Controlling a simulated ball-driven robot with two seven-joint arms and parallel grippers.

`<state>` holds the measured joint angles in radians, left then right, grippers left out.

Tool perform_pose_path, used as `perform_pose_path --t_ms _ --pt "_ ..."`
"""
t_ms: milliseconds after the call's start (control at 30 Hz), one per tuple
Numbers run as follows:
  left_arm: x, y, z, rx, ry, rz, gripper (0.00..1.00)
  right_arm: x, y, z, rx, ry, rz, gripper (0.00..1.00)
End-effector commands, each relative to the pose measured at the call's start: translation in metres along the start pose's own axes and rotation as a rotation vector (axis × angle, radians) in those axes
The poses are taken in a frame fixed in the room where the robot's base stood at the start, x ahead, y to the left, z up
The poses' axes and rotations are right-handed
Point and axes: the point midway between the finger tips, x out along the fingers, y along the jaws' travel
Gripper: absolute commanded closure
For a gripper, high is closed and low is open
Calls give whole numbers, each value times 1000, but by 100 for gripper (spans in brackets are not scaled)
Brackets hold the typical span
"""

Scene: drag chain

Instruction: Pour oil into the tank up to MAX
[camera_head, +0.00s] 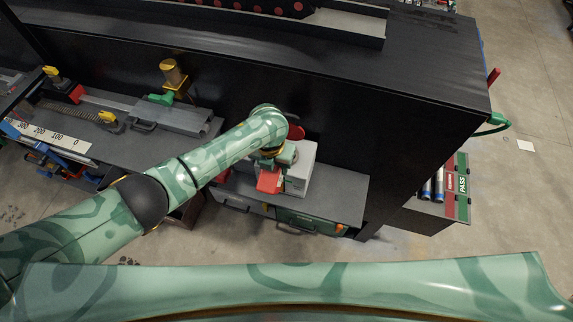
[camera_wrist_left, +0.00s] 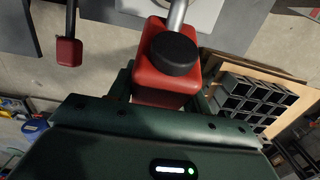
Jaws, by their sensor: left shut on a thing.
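My left gripper (camera_head: 277,163) reaches over the grey bench at the middle of the head view. It is shut on a red oil can (camera_head: 268,182). In the left wrist view the red can (camera_wrist_left: 165,84) has a black round cap and a metal spout running up out of the frame. A pale grey box (camera_head: 302,174), perhaps the tank, stands on the bench right behind the gripper and is partly hidden by it. No MAX mark or oil level can be read. The spout's tip is out of view. My right gripper is not in view.
A black cabinet wall (camera_head: 340,125) rises behind the bench (camera_head: 345,192). The bench's right end is clear. A left bench carries a grey rail (camera_head: 180,118) and a white scale (camera_head: 50,138). A red paddle (camera_wrist_left: 68,52) hangs at the wrist view's upper left. A PASS rack (camera_head: 462,185) stands right.

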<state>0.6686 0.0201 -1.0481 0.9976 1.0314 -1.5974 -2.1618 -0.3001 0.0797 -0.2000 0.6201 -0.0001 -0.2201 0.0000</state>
Motion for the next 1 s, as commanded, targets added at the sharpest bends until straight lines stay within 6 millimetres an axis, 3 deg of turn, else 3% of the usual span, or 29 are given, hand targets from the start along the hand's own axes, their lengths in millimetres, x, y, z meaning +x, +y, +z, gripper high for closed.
perform_pose_path --t_ms 1000 --pt "-12 0 9 0 104 -1 88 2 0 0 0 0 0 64"
